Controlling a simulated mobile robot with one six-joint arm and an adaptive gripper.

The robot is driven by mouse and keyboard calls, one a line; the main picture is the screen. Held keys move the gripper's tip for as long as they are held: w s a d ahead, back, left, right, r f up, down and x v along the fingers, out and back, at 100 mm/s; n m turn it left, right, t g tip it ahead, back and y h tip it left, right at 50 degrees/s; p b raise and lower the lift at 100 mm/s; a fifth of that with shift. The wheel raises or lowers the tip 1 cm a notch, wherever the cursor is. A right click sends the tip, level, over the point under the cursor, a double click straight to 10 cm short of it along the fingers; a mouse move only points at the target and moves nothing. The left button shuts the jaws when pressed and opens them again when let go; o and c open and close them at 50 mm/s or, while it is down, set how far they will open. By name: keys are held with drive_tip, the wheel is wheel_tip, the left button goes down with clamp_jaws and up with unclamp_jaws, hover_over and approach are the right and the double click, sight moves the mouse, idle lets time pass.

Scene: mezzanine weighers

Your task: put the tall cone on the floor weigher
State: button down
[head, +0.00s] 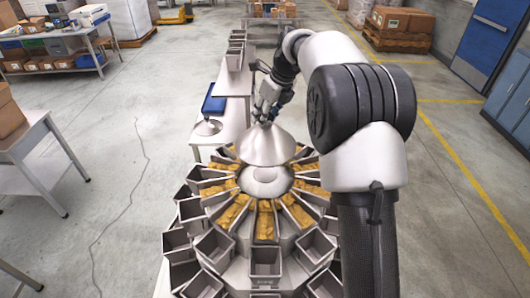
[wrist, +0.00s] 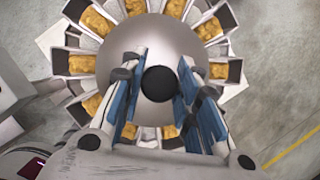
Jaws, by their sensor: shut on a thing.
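The tall cone (head: 266,146) is a smooth grey metal cone with a black knob on top. My gripper (head: 265,112) is shut on the knob and holds the cone upright. In the wrist view the knob (wrist: 159,83) sits between the blue-padded fingers, with the round cone (wrist: 165,40) spread below. The weigher (head: 265,258) is a ring of metal hoppers and troughs with yellow-brown product. Its round centre plate (head: 265,181) shows bare in front of the cone's lower rim. The cone appears above the plate's far side; the exact gap cannot be told.
A flatter metal cone (head: 207,127) lies on the white bench (head: 237,112) behind the weigher, near a blue box (head: 214,104). A metal table (head: 38,150) stands at the left. A pallet of cartons (head: 400,28) is at the back right. Floor on both sides is largely clear.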

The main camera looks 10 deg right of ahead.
sight(265, 134)
drive_tip(key=f, duration=0.8)
drive_tip(key=shift+w, duration=0.25)
wheel_tip(265, 134, down, 5)
drive_tip(key=shift+f, duration=0.3)
drive_tip(key=shift+f, duration=0.15)
drive_tip(key=c, duration=1.2)
unclamp_jaws()
